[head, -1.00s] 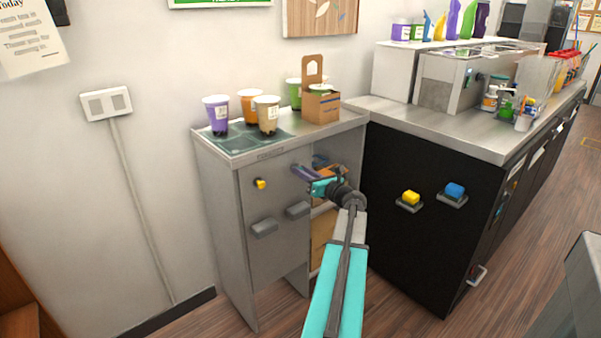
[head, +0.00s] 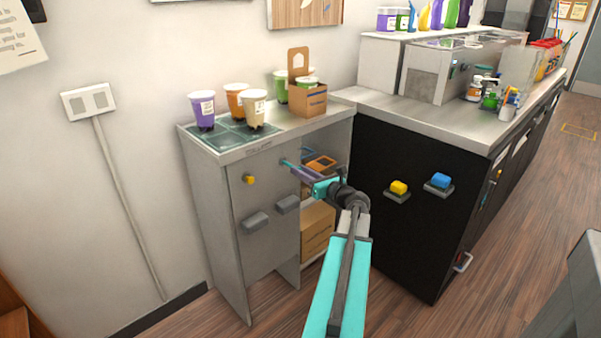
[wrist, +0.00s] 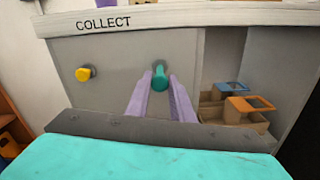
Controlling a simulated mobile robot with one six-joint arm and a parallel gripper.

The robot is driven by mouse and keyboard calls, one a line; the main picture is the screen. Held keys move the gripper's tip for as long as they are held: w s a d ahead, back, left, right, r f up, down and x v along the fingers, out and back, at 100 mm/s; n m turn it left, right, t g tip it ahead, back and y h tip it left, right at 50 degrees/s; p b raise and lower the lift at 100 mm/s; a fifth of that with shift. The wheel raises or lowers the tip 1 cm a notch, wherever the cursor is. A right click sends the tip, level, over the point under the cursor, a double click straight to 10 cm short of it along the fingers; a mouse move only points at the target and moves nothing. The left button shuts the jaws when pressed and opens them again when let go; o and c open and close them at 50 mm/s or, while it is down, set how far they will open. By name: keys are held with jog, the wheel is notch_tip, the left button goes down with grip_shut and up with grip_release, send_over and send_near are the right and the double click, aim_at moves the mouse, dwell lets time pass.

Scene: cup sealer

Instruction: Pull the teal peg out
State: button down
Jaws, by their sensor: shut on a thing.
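The teal peg (head: 285,162) shows as a short teal length between the front of the grey COLLECT cabinet (head: 262,210) and my fingertips. It is also at the fingertips in the wrist view (wrist: 160,77), level with the yellow peg on its left. My gripper (head: 292,167) has two purple fingers and is shut on the teal peg, from the front of the cabinet. In the wrist view the fingers (wrist: 160,90) lie on either side of the peg's outer end. I cannot tell whether the peg's inner end is still in the panel.
Open shelves right of the panel hold an orange-topped carton (head: 321,163) and a cardboard box (head: 317,228). Cups (head: 202,108) stand on top. A black counter (head: 400,150) stands at right.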

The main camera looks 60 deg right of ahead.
jog(key=c, duration=1.9)
grip_release()
jog(key=shift+s+f, duration=0.15)
jog(key=shift+c, duration=0.2)
jog(key=shift+o, duration=0.6)
jog(key=shift+s, duration=0.2)
jog(key=shift+w, duration=0.1)
jog(key=shift+a, duration=0.1)
jog(key=v, duration=1.3)
jog(key=shift+s, duration=0.4)
